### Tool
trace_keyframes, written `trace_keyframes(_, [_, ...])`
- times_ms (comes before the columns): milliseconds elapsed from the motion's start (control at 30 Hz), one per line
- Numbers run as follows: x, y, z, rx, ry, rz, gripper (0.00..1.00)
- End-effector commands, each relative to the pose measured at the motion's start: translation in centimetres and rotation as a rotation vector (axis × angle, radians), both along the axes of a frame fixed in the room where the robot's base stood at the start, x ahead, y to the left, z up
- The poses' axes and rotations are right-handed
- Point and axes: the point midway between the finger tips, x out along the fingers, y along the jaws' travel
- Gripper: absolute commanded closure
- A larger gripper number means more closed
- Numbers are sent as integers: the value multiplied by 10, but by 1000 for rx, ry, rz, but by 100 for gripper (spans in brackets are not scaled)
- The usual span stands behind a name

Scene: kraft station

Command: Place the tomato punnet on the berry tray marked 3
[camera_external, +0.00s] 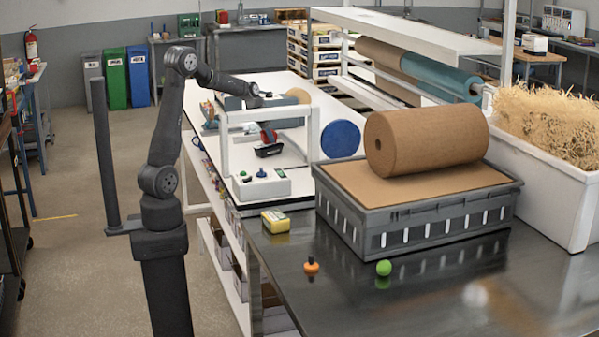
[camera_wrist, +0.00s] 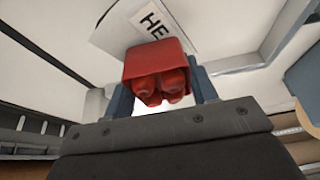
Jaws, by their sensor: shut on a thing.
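The tomato punnet is a red open container with several red tomatoes in it. In the wrist view the punnet (camera_wrist: 157,62) sits between the two blue-grey fingers of my gripper (camera_wrist: 160,92), which are shut on it. In the external view my gripper is partly hidden by the white frame, and a small red patch (camera_external: 268,133) shows below its crossbar. A dark, tilted box-like shape (camera_external: 269,150) is just under that patch; I cannot tell what it is. No berry tray marked 3 can be made out in either view.
A white frame (camera_external: 226,145) stands around my gripper. A control box (camera_external: 261,185) with knobs is in front. A blue disc (camera_external: 341,139) is to the right. A grey crate (camera_external: 420,222) bears a brown paper roll (camera_external: 427,138). A white card (camera_wrist: 148,22) with letters is beyond the punnet.

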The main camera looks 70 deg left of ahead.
Motion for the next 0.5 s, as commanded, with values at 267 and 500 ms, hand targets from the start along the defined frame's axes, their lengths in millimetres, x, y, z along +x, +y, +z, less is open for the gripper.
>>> trace_keyframes(267, [0,0,-11,0,0,0,71])
trace_keyframes(500, [0,0,-14,0,0,0,34])
